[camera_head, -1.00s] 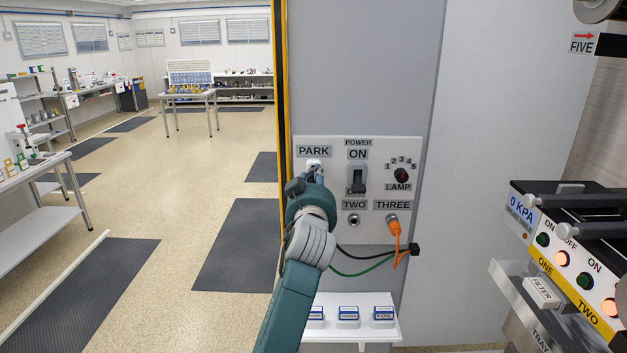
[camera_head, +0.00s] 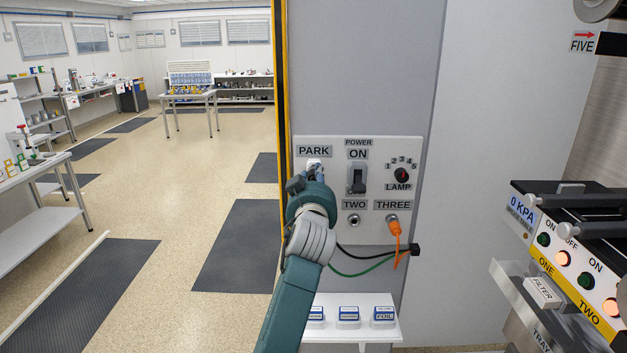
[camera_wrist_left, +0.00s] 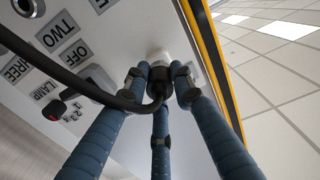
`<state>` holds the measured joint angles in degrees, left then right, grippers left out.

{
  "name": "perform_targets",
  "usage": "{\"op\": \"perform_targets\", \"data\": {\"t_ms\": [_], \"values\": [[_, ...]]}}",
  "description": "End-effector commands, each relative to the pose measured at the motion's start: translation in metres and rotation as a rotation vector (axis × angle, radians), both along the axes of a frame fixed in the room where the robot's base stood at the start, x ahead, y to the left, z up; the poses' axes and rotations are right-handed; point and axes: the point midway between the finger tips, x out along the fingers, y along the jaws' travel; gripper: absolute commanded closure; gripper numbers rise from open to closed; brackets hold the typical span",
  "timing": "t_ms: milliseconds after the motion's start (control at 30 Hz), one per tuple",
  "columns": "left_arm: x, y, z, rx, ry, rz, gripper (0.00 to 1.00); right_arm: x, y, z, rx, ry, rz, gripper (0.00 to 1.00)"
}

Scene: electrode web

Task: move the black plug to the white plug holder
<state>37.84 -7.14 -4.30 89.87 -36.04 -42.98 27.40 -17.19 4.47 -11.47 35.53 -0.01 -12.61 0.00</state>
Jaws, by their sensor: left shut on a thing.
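My left gripper (camera_head: 314,178) is at the panel (camera_head: 376,232), just below the PARK label (camera_head: 314,151). In the left wrist view its fingers (camera_wrist_left: 160,80) are shut on the black plug (camera_wrist_left: 159,86), whose black cable (camera_wrist_left: 115,98) runs off to the left. The plug's front end is at the white plug holder (camera_wrist_left: 158,57), which shows behind it; I cannot tell how deep it sits. In the head view the white holder (camera_head: 314,162) shows just above the fingers, and the hand hides the plug. My right gripper is not in view.
An orange plug (camera_head: 395,228) is in socket THREE; socket TWO (camera_head: 354,220) is empty. A power switch (camera_head: 357,182) and LAMP knob (camera_head: 401,175) are close by. A shelf (camera_head: 365,331) with labelled boxes is below. A control box (camera_head: 565,255) stands at the right.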

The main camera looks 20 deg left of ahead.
Motion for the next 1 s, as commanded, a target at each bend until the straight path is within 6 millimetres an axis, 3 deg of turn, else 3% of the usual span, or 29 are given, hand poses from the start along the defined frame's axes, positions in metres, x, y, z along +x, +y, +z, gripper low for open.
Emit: {"op": "perform_targets", "data": {"t_ms": [800,833,900,1000], "values": [[0.02,0.005,0.0,0.0,0.0,-0.001,1.0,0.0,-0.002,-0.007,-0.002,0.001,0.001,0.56],[0.019,0.005,0.0,0.0,0.0,-0.001,0.7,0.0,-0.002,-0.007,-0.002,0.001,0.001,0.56],[0.019,0.005,0.0,0.0,0.0,-0.001,0.56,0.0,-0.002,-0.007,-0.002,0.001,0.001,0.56],[0.019,0.005,0.0,0.0,0.0,-0.001,0.54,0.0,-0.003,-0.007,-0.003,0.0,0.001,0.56]]}}
